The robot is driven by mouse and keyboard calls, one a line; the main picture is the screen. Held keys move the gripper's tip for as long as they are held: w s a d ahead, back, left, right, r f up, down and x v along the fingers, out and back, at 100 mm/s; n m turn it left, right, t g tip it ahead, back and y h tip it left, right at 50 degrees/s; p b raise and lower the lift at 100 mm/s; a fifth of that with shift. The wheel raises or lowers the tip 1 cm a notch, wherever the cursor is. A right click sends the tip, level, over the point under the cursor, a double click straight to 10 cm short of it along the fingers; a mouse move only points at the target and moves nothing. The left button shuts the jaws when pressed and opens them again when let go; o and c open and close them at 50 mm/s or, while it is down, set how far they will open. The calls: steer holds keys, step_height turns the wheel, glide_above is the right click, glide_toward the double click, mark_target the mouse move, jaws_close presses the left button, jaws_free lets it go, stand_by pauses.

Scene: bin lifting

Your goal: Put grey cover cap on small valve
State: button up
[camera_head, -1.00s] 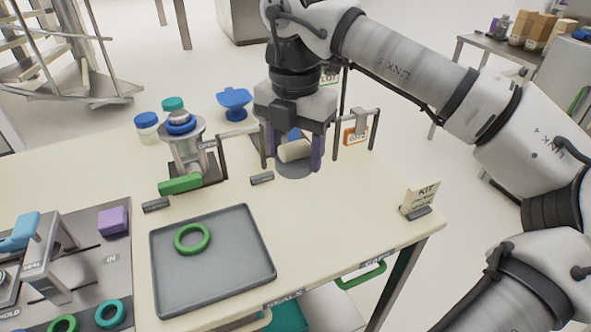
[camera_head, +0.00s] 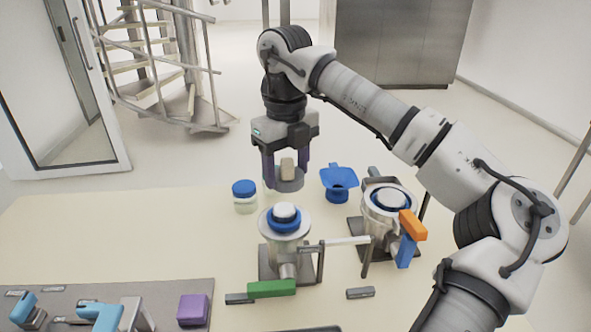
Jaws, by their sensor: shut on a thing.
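My gripper (camera_head: 285,180) is shut on the grey cover cap (camera_head: 290,184), a round grey disc with a beige knob between the fingers. In the head view it appears beyond the left valve, near the far table edge; its height is hard to judge. The left valve (camera_head: 284,225) stands upright with a blue and white top and a green handle (camera_head: 271,288). The right valve (camera_head: 388,208) also has a blue and white top, with an orange tag (camera_head: 412,225) and a blue piece in front. I cannot tell which valve is the small one.
A blue-lidded jar (camera_head: 244,197) stands left of my gripper and a blue funnel-like part (camera_head: 339,183) right of it. A metal rail (camera_head: 338,241) runs between the valves. A fixture plate with a purple block (camera_head: 193,310) is front left.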

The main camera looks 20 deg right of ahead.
mark_target(284, 208)
steer(key=shift+w+a+r+n, duration=0.1)
steer(key=shift+w+a+n, duration=0.05)
steer(key=shift+w+n, duration=0.2)
steer(key=shift+w+a, duration=0.15)
steer(key=shift+w, duration=0.05)
steer(key=shift+s+f+b, duration=0.1)
steer(key=shift+f+b, duration=0.65)
steer(key=shift+f, duration=0.2)
steer(key=shift+f+b, duration=1.45)
steer(key=shift+f, duration=0.7)
steer(key=shift+f+b, duration=0.9)
steer(key=shift+f, duration=0.1)
stand_by(0.8)
steer(key=o, duration=1.3)
steer(key=shift+o, duration=0.2)
